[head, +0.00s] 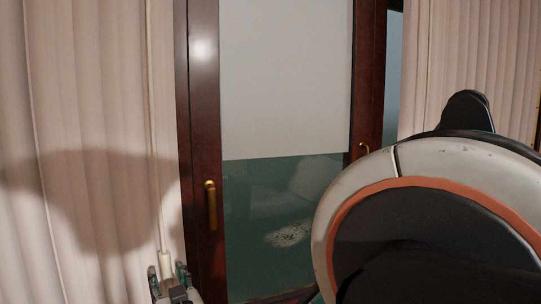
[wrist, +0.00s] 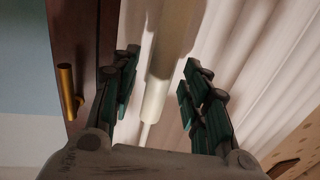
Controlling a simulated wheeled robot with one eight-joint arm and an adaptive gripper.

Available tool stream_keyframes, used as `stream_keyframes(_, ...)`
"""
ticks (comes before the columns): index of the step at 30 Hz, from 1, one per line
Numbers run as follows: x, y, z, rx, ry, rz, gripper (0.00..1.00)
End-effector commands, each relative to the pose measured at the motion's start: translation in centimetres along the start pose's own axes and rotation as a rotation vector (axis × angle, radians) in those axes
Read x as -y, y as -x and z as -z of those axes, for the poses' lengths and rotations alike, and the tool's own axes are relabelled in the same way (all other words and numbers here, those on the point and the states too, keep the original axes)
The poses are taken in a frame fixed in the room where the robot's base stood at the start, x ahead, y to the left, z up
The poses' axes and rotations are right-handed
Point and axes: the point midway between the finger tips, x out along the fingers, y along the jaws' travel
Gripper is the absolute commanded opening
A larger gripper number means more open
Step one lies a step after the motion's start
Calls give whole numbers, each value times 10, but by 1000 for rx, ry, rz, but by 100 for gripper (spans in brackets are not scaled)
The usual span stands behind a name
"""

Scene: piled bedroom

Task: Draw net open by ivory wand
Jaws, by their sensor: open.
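The ivory wand (head: 154,150) hangs upright along the right edge of the left net curtain (head: 85,100) in the head view, with a thicker handle (head: 165,261) low down. My gripper (head: 167,272) is at the bottom of that view, at the handle. In the wrist view the wand's handle (wrist: 158,98) runs between the two green-padded fingers of my gripper (wrist: 160,68), which stand open with a gap on each side. The pleated net (wrist: 235,50) lies behind the right finger.
A dark wooden window frame (head: 204,120) with a brass handle (head: 210,204) stands right of the wand; the brass handle (wrist: 68,92) is left of my fingers in the wrist view. A pale blind (head: 285,80) covers the upper glass. Another curtain (head: 460,60) hangs at right.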

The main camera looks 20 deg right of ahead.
Motion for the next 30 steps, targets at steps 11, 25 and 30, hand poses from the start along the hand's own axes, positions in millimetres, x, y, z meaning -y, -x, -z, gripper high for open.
stream_keyframes(11, 0, 28, 0, 0, 0, 0, 42)
stream_keyframes(25, 0, 53, 0, 0, 0, 0, 42)
stream_keyframes(30, 0, 53, 0, 0, 0, 0, 42)
